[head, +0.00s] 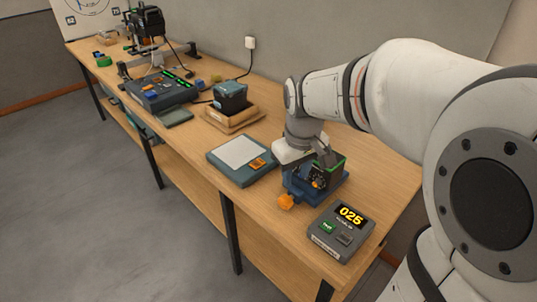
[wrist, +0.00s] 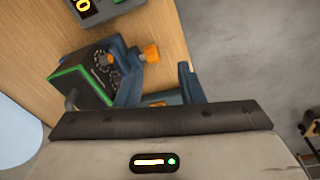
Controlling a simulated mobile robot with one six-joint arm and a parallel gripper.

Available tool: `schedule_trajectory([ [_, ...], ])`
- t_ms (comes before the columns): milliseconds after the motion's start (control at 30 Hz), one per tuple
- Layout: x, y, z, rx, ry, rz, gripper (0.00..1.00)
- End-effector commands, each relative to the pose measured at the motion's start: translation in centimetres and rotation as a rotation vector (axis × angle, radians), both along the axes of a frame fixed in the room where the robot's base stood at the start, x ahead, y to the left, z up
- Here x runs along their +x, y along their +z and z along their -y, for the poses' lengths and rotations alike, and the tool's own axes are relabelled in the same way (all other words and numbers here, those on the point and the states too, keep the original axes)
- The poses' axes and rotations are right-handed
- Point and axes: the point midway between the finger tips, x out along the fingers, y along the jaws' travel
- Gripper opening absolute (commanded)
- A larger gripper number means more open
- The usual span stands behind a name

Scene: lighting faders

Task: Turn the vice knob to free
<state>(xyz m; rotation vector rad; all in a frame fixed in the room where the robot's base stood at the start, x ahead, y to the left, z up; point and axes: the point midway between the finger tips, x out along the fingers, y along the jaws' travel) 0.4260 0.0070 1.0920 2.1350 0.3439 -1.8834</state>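The blue vice (head: 332,190) stands on the bench close to its front edge. It holds a dark block with a green edge (head: 331,168), which also shows in the wrist view (wrist: 82,82). The orange vice knob (head: 286,202) sticks out at the vice's front left; in the wrist view the knob (wrist: 151,53) is above centre. My gripper (head: 318,158) is over the vice, beside the dark block and apart from the knob.
A grey box with a lit 025 display (head: 343,235) stands just right of the vice. A blue-grey scale-like tray (head: 228,168) is left of it. Further left are a wooden tray (head: 222,124) with a dark device and a control desk (head: 150,97). The bench edge is close in front.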

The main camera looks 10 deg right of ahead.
Motion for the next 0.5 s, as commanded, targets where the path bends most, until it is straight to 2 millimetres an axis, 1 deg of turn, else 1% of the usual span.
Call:
schedule_trajectory([
  [33,1.9,-2.8,0.0,-0.005,0.043,-0.029,0.35],
  [100,4.1,-4.8,0.0,-0.009,0.103,-0.058,0.35],
  [200,6.5,-7.2,0.0,-0.013,0.176,-0.091,0.35],
  [333,8.4,-9.1,0.0,-0.014,0.235,-0.117,0.35],
  [400,8.9,-9.7,0.0,-0.014,0.251,-0.123,0.35],
  [500,9.2,-10.5,0.0,-0.014,0.262,-0.129,0.35],
])
